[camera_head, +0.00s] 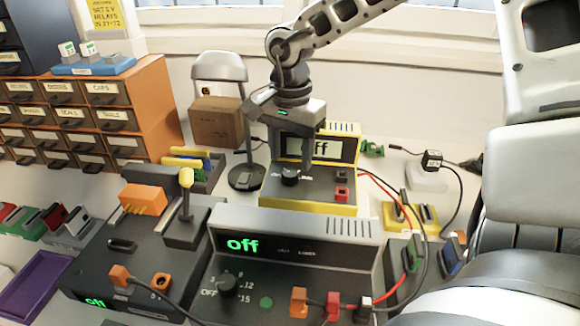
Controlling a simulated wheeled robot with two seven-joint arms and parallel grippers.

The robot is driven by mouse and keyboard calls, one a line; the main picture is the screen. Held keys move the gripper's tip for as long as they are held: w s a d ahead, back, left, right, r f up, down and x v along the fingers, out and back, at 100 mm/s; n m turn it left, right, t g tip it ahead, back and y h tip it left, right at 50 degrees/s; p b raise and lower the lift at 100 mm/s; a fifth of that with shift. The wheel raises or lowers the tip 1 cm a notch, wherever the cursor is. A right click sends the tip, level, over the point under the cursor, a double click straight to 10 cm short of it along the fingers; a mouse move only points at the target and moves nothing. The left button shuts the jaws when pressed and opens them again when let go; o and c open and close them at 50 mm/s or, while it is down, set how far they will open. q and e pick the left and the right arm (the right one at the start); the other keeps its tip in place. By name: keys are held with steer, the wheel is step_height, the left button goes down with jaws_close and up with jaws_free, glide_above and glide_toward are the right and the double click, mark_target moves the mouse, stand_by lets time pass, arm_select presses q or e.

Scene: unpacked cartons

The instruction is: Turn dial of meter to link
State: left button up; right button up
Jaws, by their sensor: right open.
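The meter (335,193) is a grey and yellow box at the back centre. Its screen (321,149) shows "ff", with the start of the word hidden behind my gripper. Its black dial (290,178) is on the sloped front panel. Small lettering around the dial is too small and partly hidden to read. My right gripper (292,165) points down over the meter, with its fingers apart around the space just above the dial. I cannot tell whether a finger touches it. My left gripper is not in view.
A grey power supply (295,222) reading "off" stands in front, with plugs and cables. A dark box (120,252) with a yellow-handled lever is at left. A desk lamp (222,68) and a carton (215,122) stand behind. Red and black leads run right of the meter.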

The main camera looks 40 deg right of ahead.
mark_target(290, 173)
steer(key=shift+f, duration=1.95)
